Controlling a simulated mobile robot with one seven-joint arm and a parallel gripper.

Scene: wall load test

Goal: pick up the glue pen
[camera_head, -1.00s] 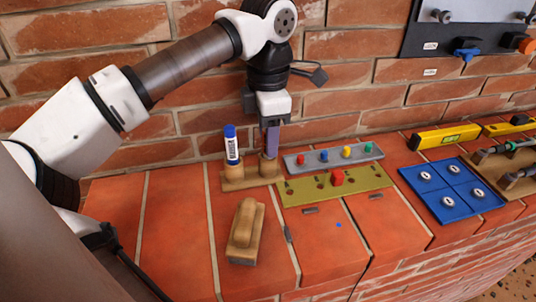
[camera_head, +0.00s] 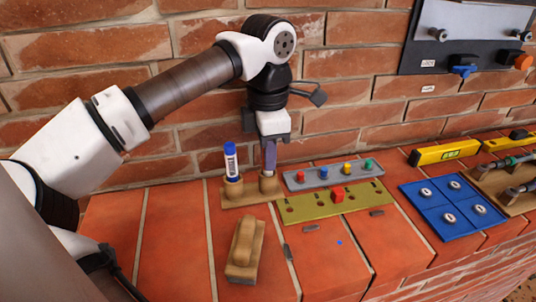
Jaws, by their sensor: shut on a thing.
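A white pen with a dark label and a blue cap (camera_head: 231,161) stands upright in the left cup of a small wooden holder (camera_head: 237,199). It looks like a glue pen, but I cannot read the label. My gripper (camera_head: 270,163) points straight down over the right cup of the same holder, to the right of the blue-capped pen and apart from it. It is shut on a slim, upright thing whose lower end is at the cup. The fingers hide most of this thing, so I cannot tell what it is.
A wooden block with a rounded handle (camera_head: 245,245) lies in front. A grey strip with coloured pegs (camera_head: 300,182) and an olive strip (camera_head: 310,208) lie right, then a blue tray (camera_head: 430,208) and a yellow level (camera_head: 425,157). The brick wall is close behind my gripper.

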